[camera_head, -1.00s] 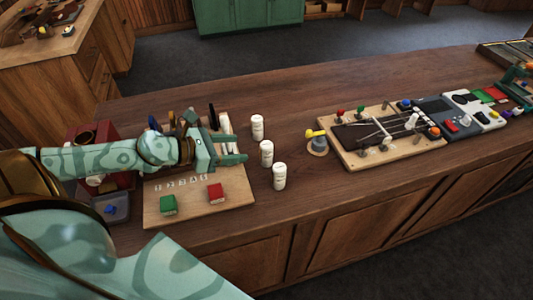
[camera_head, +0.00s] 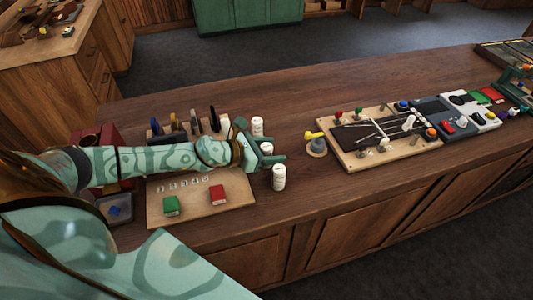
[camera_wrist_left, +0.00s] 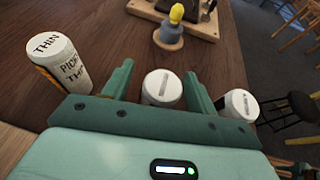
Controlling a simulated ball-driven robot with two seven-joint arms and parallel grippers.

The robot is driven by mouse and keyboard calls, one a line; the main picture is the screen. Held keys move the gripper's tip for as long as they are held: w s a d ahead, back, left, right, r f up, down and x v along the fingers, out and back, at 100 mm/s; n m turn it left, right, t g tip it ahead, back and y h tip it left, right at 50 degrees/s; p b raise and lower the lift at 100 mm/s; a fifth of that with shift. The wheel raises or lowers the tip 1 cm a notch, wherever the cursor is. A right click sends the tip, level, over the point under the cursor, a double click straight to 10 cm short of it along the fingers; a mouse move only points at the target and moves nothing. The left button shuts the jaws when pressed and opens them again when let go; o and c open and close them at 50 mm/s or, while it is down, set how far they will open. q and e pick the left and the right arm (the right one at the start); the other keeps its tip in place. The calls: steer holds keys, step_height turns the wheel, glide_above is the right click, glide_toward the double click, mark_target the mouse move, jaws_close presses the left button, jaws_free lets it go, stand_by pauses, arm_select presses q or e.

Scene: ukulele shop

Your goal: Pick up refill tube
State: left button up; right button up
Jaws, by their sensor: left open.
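Three white refill tubes stand upright in a row on the counter. The far tube (camera_head: 257,126) and the near tube (camera_head: 279,178) are outside my left gripper (camera_head: 277,149). The middle tube (camera_head: 267,148) is partly hidden by the gripper. In the left wrist view, the middle tube's white cap (camera_wrist_left: 162,87) shows between the two open fingers (camera_wrist_left: 158,68), with no clear grip on it. A tube labelled THIN (camera_wrist_left: 58,62) stands left of the fingers, and another tube (camera_wrist_left: 240,104) stands close outside the right finger.
A grey-blue pedestal with a yellow top (camera_head: 316,144) stands right of the tubes, before a tool board (camera_head: 400,154). Bare counter (camera_head: 330,90) lies behind.

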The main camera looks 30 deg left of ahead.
arm_select(q)
steer(key=shift+w+d+f, duration=0.1)
steer(key=shift+w+f, duration=0.05)
steer(key=shift+w, duration=0.05)
steer(key=c, duration=1.1)
